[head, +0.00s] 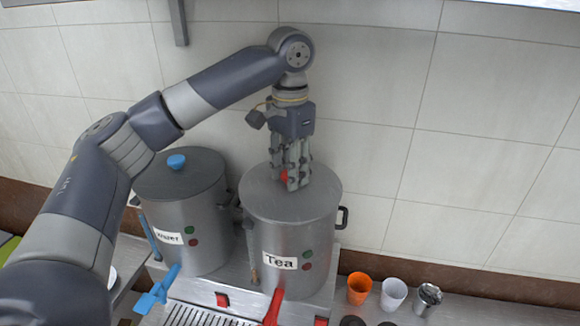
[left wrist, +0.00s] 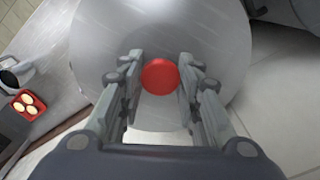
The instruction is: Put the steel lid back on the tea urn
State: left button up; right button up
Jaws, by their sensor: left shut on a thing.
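The tea urn (head: 287,235) is a steel pot with a "Tea" label and a red tap, standing at the centre of the head view. Its steel lid (head: 258,185) lies on top of the urn, covering its mouth, and looks level. The lid's red knob (head: 284,176) is between the fingers of my left gripper (head: 292,181), which is shut on it from above. In the left wrist view the red knob (left wrist: 159,76) sits between the fingertips (left wrist: 160,85), with the steel lid (left wrist: 110,45) behind it. Whether the lid is fully seated is hard to tell. My right gripper is not in view.
A second urn (head: 200,245) with a blue-knobbed lid (head: 182,175) and blue tap stands close at the left. Orange, white and metal cups (head: 359,289) stand at the lower right. The tiled wall (head: 480,130) is close behind. A drip grille (head: 200,315) lies in front.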

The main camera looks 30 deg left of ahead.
pick_arm(q)
jog(key=o, duration=1.3)
jog(key=o, duration=0.5)
jog(key=shift+c, duration=0.2)
jog(key=shift+r, duration=3.05)
jog(key=shift+d, duration=0.1)
